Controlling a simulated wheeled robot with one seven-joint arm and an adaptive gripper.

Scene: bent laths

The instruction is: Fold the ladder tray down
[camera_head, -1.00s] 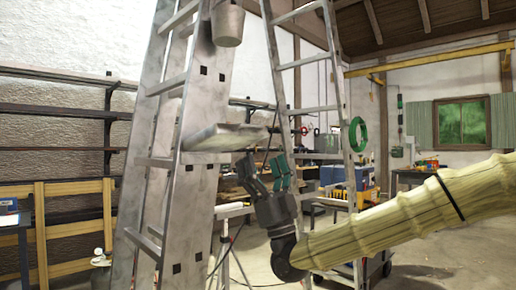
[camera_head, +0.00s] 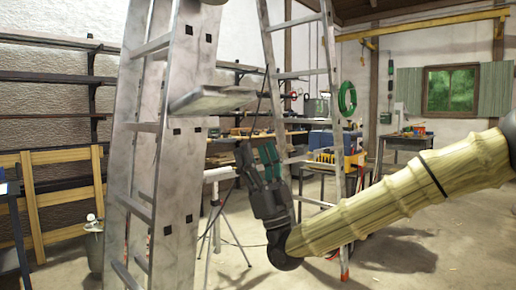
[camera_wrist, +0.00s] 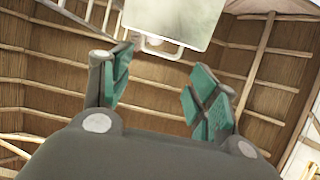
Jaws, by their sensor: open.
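The ladder tray (camera_head: 212,99) is a flat grey metal plate. It juts out roughly level from the right side of the aluminium stepladder (camera_head: 183,150) on the left. My gripper (camera_head: 257,155) points up, open and empty, below and to the right of the tray, apart from it in the picture. In the wrist view my gripper (camera_wrist: 160,82) has its two green-padded fingers spread with nothing between them. A pale panel (camera_wrist: 175,16) with a thin bracket shows beyond the fingertips; it looks like the tray seen from below.
The ladder's other leg frame (camera_head: 330,110) stands behind my gripper, with a green coil (camera_head: 347,98) near it. A tripod (camera_head: 217,215) stands behind, between ladder and gripper. Shelves (camera_head: 50,75) and a wooden rack (camera_head: 50,195) line the left wall. Floor at right is open.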

